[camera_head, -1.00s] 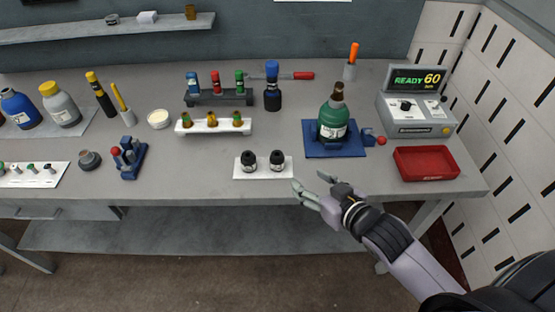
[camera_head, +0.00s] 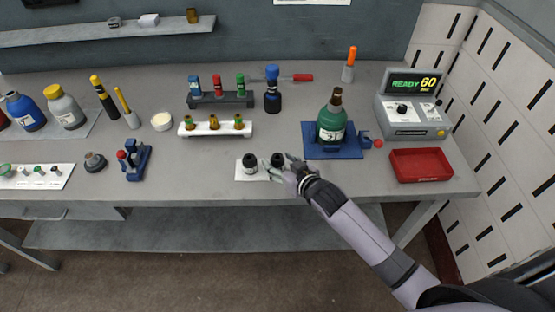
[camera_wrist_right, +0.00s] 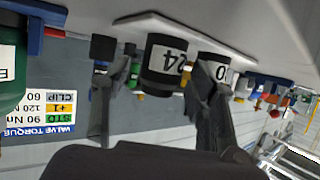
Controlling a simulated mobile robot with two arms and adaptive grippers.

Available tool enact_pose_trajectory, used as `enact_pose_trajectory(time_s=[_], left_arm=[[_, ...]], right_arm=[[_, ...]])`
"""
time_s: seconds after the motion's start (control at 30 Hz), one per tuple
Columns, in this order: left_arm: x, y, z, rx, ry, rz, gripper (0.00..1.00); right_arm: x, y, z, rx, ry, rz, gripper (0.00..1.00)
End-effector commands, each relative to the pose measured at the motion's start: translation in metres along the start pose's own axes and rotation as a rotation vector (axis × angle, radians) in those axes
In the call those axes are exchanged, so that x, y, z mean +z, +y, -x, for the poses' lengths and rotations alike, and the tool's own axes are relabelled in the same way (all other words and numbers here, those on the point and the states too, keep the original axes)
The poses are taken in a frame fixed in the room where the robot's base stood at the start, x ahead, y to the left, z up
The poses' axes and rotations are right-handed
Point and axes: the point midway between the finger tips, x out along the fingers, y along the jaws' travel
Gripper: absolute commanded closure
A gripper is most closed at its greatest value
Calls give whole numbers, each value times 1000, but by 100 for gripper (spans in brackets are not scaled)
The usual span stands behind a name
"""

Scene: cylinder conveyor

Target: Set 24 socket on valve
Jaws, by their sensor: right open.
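The black 24 socket (camera_head: 277,160) stands on a white plate (camera_head: 246,176) near the table's front edge. In the right wrist view, which is upside down, its label 24 shows on the socket (camera_wrist_right: 164,62). My right gripper (camera_head: 284,167) is open at this socket, with one finger on each side of it in the wrist view (camera_wrist_right: 160,90). I cannot tell whether the fingers touch it. A second black socket (camera_head: 249,163), its label partly covered, stands beside it. A green cylinder (camera_head: 331,125) with a narrow brown top (camera_head: 337,94), likely bearing the valve, stands in a blue base (camera_head: 350,153).
A red tray (camera_head: 421,178) and a grey console (camera_head: 413,118) reading READY 60 stand at right. Behind the sockets are a white rack (camera_head: 215,130), a dark rack (camera_head: 220,102) and a blue-topped tool (camera_head: 272,97).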

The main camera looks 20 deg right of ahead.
Motion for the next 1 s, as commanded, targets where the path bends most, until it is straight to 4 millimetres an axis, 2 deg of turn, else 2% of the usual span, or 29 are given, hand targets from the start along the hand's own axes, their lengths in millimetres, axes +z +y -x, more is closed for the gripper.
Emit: enact_pose_trajectory(time_s=[0.13,0.4,1.0], left_arm=[[-1,0,3,1,0,-2,100],[-1,0,3,1,1,-2,100],[-1,0,3,0,2,-1,100]], right_arm=[[-1,0,-14,0,0,0,47],[0,0,-17,0,0,0,47],[0,0,-16,0,0,0,86]])
